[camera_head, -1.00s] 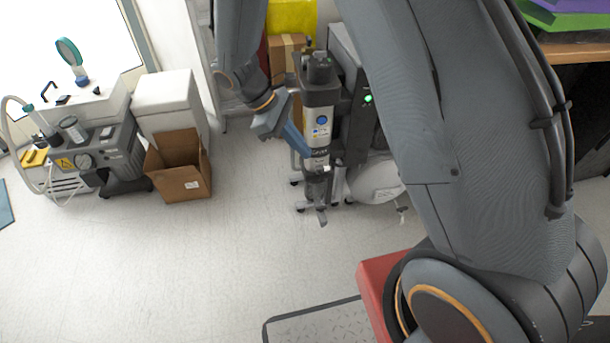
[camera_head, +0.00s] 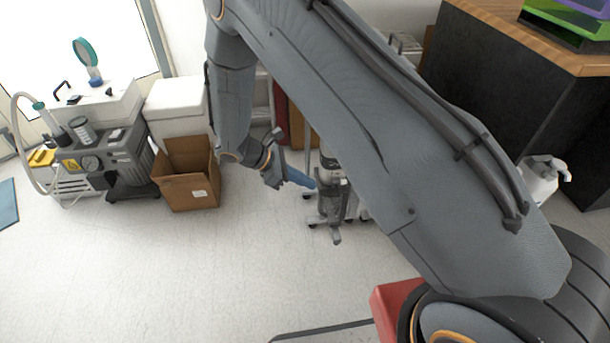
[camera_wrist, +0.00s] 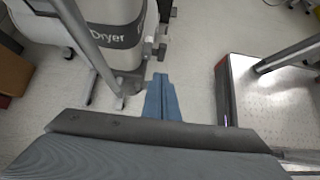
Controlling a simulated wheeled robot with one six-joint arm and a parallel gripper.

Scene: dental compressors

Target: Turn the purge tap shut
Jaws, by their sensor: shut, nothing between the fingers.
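The dryer (camera_head: 331,165), a pale column with a grey lower part, stands right of my gripper in the head view; my arm hides its upper part. In the wrist view the dryer body (camera_wrist: 112,30) is at upper left, with the word "Dryer" on a dark band. Small dark fittings (camera_wrist: 157,48) stick out at its right side, just beyond my fingertips; I cannot tell for certain which is the purge tap, or how its handle is turned. My gripper (camera_wrist: 161,78) has its blue fingers together and empty, apparently apart from the fittings. It also shows in the head view (camera_head: 312,184).
A grey post (camera_wrist: 85,38) crosses the wrist view beside the dryer. In the head view, an open cardboard box (camera_head: 188,180) and a wheeled suction unit (camera_head: 110,160) stand at left. A dark counter (camera_head: 500,90) is at right. The floor in front is clear.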

